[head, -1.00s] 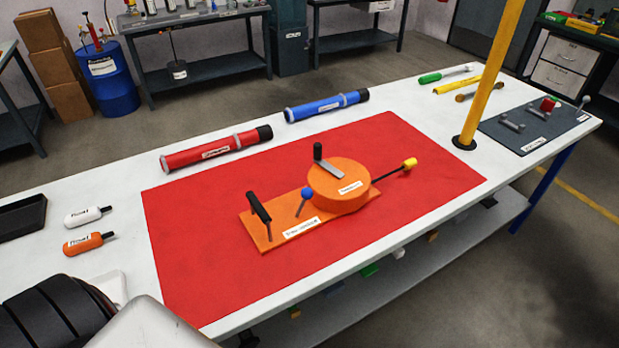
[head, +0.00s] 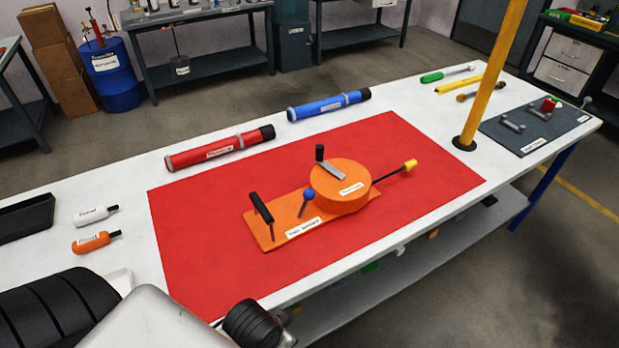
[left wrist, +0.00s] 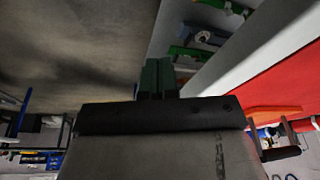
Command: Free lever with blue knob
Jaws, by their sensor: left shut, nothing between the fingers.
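The orange pump base (head: 283,236) lies on a red mat (head: 215,285). A short grey lever with a blue knob (head: 309,195) rises from it, leaning, between the black-handled lever (head: 261,207) and the round orange housing (head: 345,190). A rod with a yellow end (head: 410,164) sticks out to the right. In the left wrist view my left gripper (left wrist: 158,78) has its dark fingers together and empty, near the table edge. My right gripper is out of sight.
A red tube (head: 215,151) and a blue tube (head: 330,105) lie behind the mat. A white bottle (head: 95,215) and an orange bottle (head: 92,242) lie left. A yellow post (head: 490,85) stands right. Several items are on the shelf (left wrist: 215,65) below.

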